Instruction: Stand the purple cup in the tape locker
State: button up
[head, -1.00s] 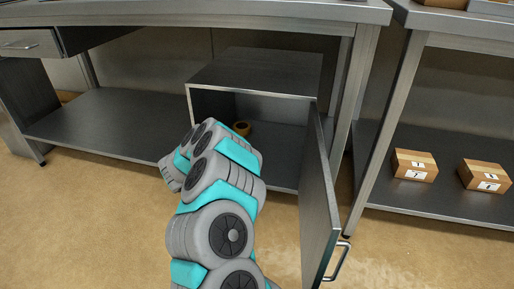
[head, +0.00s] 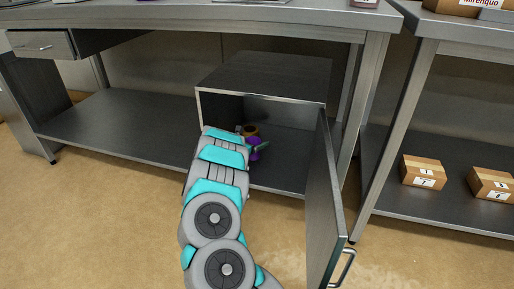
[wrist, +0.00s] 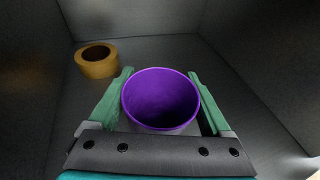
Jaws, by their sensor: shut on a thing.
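The tape locker (head: 262,70) is an open grey metal box on the lower shelf of the bench, in the head view. Its door (head: 326,210) stands open toward me on the right. My gripper (wrist: 160,90) is inside the locker, with green fingers on either side of the purple cup (wrist: 160,98), shut on it. The cup looks upright, mouth toward the wrist camera; its base is hidden. In the head view the purple cup (head: 254,142) shows only in part beyond my arm. I cannot tell whether it touches the locker floor.
A roll of tan tape (wrist: 96,60) lies on the locker floor (wrist: 140,50), left of and beyond the cup. Floor to the cup's right looks clear. The door handle (head: 342,268) juts out. Boxes (head: 423,171) sit on the right-hand shelf.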

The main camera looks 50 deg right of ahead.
jog(key=shift+f, duration=1.4)
jog(key=shift+f+b, duration=0.2)
jog(key=shift+b, duration=0.15)
jog(key=o, duration=1.2)
jog(key=shift+r, duration=0.15)
jog(key=shift+r+p, duration=0.25)
jog(key=shift+p, duration=0.3)
jog(key=v, duration=0.6)
jog(key=b+v, duration=0.1)
jog(key=v, duration=0.5)
jog(key=shift+s+f, duration=0.1)
jog(key=shift+f, duration=0.1)
